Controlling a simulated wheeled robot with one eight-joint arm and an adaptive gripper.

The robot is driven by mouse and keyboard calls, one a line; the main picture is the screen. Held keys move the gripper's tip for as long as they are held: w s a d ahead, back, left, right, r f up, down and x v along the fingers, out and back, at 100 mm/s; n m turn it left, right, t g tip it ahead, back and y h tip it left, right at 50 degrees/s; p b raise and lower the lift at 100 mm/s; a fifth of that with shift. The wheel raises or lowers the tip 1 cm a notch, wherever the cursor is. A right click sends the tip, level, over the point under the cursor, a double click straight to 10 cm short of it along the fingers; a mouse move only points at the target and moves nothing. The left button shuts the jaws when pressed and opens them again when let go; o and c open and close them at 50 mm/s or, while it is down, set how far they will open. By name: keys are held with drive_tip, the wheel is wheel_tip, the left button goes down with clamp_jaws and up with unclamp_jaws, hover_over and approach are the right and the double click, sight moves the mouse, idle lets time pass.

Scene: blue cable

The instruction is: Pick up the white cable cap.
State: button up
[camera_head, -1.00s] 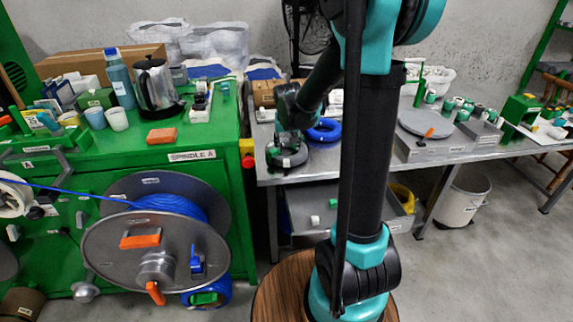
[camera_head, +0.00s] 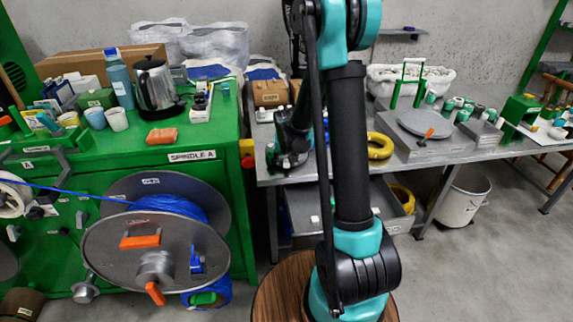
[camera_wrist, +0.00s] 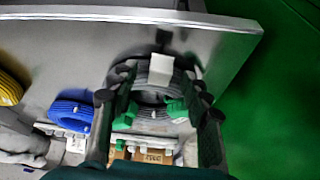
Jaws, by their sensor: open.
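A white block-like piece (camera_wrist: 161,70), which looks like the white cable cap, sits against a grey cable coil (camera_wrist: 152,98) in the wrist view. I cannot make out its exact shape. My gripper (camera_wrist: 160,82) is open. Its two dark fingers appear on either side of the white piece and the coil, with nothing gripped. I cannot tell the height of the fingers above the coil. In the head view my gripper (camera_head: 288,158) is low over the left end of the steel table (camera_head: 440,152), and the white piece there is hidden.
A blue coil (camera_wrist: 70,112) and a yellow coil (camera_wrist: 9,88) lie to the left in the wrist view. A cardboard box (camera_wrist: 150,156) is beyond the grey coil. The green spindle cabinet (camera_head: 215,167) stands left of the table. A turntable (camera_head: 425,122) stands farther right.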

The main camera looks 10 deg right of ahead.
drive_tip(key=shift+w+f, duration=0.15)
drive_tip(key=shift+f, duration=0.2)
drive_tip(key=shift+c, duration=0.6)
drive_tip(key=c, duration=0.8)
drive_tip(key=shift+r, duration=0.15)
wheel_tip(320, 180, up, 19)
hover_over(286, 161)
wheel_tip(286, 161, down, 11)
drive_tip(key=shift+f, duration=3.05)
